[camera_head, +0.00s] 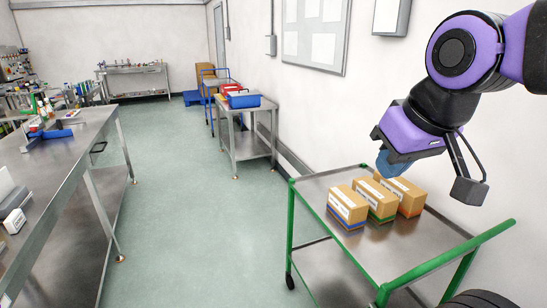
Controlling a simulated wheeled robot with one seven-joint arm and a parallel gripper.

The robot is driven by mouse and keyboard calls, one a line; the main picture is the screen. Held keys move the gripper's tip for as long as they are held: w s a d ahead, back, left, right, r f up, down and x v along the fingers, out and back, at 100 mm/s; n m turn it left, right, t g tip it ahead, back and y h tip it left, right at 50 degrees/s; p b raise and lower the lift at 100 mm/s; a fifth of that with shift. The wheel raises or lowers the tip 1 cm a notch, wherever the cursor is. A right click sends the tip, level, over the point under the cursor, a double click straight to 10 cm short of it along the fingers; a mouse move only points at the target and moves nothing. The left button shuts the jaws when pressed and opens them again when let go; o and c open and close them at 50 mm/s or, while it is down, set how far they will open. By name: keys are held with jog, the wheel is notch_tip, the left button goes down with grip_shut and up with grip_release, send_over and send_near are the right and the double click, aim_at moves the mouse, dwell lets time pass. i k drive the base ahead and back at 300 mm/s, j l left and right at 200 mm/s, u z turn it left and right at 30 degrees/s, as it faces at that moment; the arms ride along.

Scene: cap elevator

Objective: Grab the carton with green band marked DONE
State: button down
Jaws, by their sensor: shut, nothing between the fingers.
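Three brown cartons with white labels stand in a row on the top shelf of a metal cart. The middle carton (379,200) has a green band near its bottom. The left carton (347,207) has a blue band near its bottom. The label writing is too small to read. My gripper (392,166), with blue fingers pointing down, is shut and empty. It appears above and behind the cartons, partly in front of the wall.
The cart (330,180) has a green frame and a raised push handle at the right. A long metal workbench (62,160) with tools stands at the left. A small table (250,145) with a blue box is by the wall. The floor between them is clear.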

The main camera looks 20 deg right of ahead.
aim_at(384, 204)
jog(key=i+z, duration=0.1)
jog(key=z, duration=0.9)
jog(key=i+j+z, duration=0.3)
jog(key=j+z, duration=0.35)
jog(key=i+j+z, duration=0.1)
jog(key=j+z, duration=0.2)
jog(key=j, duration=0.25)
jog(key=j+z, duration=0.35)
jog(key=i+j, duration=0.1)
jog(key=j, duration=1.25)
